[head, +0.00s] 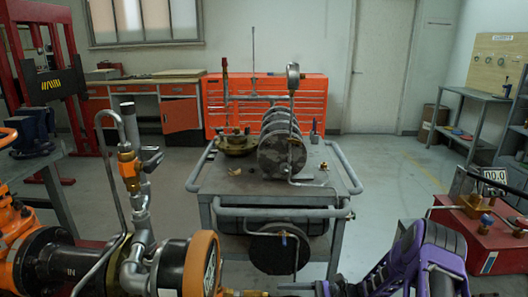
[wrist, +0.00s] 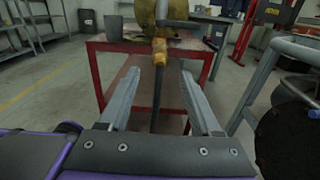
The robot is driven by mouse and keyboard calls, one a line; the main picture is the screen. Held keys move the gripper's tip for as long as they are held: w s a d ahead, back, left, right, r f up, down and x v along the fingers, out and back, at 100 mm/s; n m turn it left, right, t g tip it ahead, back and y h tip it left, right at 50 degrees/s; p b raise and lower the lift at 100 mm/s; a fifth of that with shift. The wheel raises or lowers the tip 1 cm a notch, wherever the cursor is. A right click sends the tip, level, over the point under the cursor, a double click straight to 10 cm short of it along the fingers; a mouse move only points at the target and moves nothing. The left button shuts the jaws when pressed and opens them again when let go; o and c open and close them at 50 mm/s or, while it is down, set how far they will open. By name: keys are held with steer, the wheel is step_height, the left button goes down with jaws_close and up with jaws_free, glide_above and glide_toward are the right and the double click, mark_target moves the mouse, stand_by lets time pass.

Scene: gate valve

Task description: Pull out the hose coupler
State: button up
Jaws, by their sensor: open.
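The hose coupler seems to be the brass-orange fitting (wrist: 159,62) upright in the middle of the wrist view, under a larger brass body (wrist: 147,14), with a dark hose or rod below it. In the head view a brass fitting (head: 232,293) shows at the bottom edge, beside the orange-rimmed gauge (head: 203,265); the rest is cut off. My gripper (wrist: 160,76) is open, its two grey fingers apart on either side of the fitting in the picture. I see no contact; whether the fitting lies between the tips or beyond them is unclear.
A red stand (wrist: 112,46) with a dark cup (wrist: 113,27) is behind the fitting. A grey cart (head: 232,188) with stacked discs stands ahead in the head view. A grey rail and black disc (wrist: 290,140) are at the wrist view's right.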

mark_target(261, 295)
steer(key=shift+w+a+p, duration=0.15)
steer(key=shift+a+p, duration=0.25)
steer(key=shift+a, duration=4.05)
steer(key=shift+b, duration=0.3)
jaws_close()
steer(key=shift+d, duration=0.1)
steer(key=shift+d, duration=2.9)
